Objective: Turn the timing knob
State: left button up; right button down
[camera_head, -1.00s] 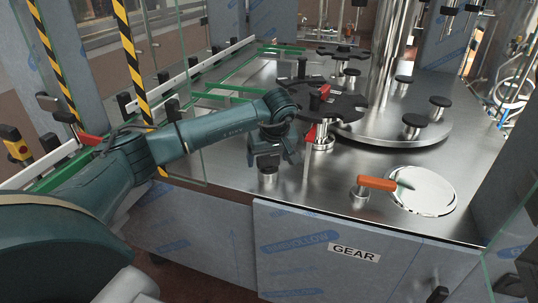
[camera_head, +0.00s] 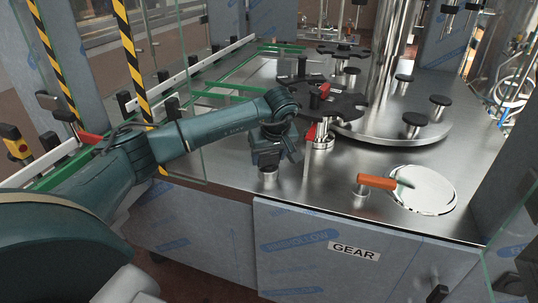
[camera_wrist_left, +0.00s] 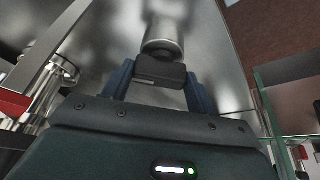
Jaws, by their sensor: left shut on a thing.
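The timing knob shows in the left wrist view as a black grip (camera_wrist_left: 160,72) on a round silver post (camera_wrist_left: 164,32). In the head view its silver base (camera_head: 268,176) stands near the front edge of the steel deck. My left gripper (camera_head: 266,160) is above that base and hides the black grip there. In the left wrist view the two blue fingers of my left gripper (camera_wrist_left: 160,88) stand on either side of the black grip, shut on it. My right gripper is not in view.
Black star wheels (camera_head: 334,104) and a turntable (camera_head: 390,128) stand behind. A glass panel and a striped post (camera_head: 134,65) are at the left. The front deck between is clear.

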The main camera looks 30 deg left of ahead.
pick_arm(q)
jog(key=n, duration=0.2)
jog(key=n+g+y, duration=0.1)
jog(key=n, duration=0.1)
jog(key=shift+w+d+n+g, duration=0.1)
jog(key=shift+w+n+g, duration=0.1)
jog(key=shift+n+g, duration=0.15)
jog(key=n+g, duration=0.1)
jog(key=n, duration=0.1)
jog(key=n+g, duration=0.1)
jog(key=n, duration=0.2)
jog(key=shift+w+n, duration=0.15)
jog(key=shift+n, duration=0.1)
dwell(0.3)
jog(key=o, duration=1)
jog(key=b+v, duration=0.2)
jog(key=v, duration=1.1)
jog(key=shift+r, duration=0.15)
